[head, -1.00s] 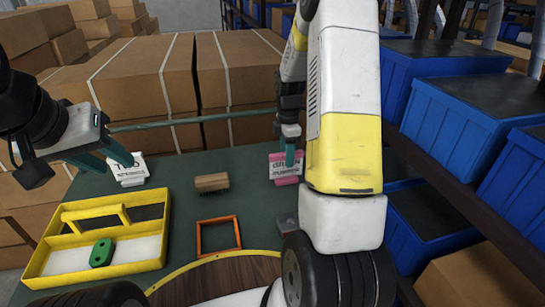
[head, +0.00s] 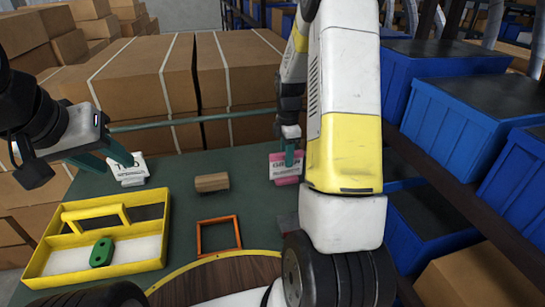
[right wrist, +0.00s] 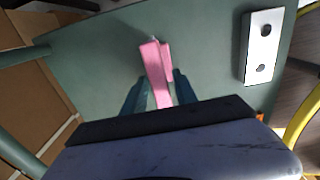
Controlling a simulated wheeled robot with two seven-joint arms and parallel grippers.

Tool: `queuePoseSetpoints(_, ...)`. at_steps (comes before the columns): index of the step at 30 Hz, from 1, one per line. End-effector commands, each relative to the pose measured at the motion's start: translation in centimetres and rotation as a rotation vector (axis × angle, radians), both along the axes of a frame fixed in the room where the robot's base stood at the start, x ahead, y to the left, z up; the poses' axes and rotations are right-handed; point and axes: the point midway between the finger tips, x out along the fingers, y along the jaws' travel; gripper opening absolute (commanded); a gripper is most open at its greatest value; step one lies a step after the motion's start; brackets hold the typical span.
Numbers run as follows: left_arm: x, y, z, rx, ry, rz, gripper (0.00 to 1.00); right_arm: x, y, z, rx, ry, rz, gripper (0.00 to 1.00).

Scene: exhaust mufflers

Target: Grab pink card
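The pink card (head: 285,168), with white panel and printed lettering, stands at the back right of the green table. My right gripper (head: 291,157) reaches down onto it from above. In the right wrist view the pink card (right wrist: 156,72) lies between the two teal fingers (right wrist: 160,90), which appear to press on both its sides. Its lower end is hidden behind the gripper body. My left gripper (head: 106,158) is open and empty, above and near a white card (head: 128,170) at the back left.
A yellow tray (head: 150,250) holds a green piece (head: 101,252). A brown block (head: 212,182) and an orange frame (head: 239,232) lie mid-table. A metal plate with two holes (right wrist: 263,45) lies near the card. Blue bins (head: 455,120) line the right; boxes stand behind.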

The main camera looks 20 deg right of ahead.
Motion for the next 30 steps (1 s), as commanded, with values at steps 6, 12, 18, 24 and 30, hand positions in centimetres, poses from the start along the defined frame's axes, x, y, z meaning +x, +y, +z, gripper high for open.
queuePoseSetpoints(6, 0.00, 0.00, 0.00, 0.000, 0.000, 0.000, 0.36, 0.00, 0.01, 0.01, 0.000, 0.000, 0.000, 0.00)
queuePoseSetpoints(12, 0.00, 0.00, 0.00, 0.000, 0.000, 0.000, 0.36, 0.00, 0.01, 0.01, 0.000, 0.000, 0.000, 0.00)
queuePoseSetpoints(18, 0.00, 0.00, 0.00, 0.000, 0.000, 0.000, 0.36, 0.00, 0.00, 0.01, 0.000, 0.000, 0.001, 0.00)
queuePoseSetpoints(24, 0.00, 0.00, 0.00, 0.000, 0.000, 0.000, 0.36, 0.00, 0.00, 0.02, 0.000, 0.000, 0.000, 0.00)
queuePoseSetpoints(30, 0.00, 0.00, 0.00, 0.000, 0.000, 0.000, 0.36, 0.01, 0.00, 0.02, 0.000, 0.000, 0.000, 0.00)
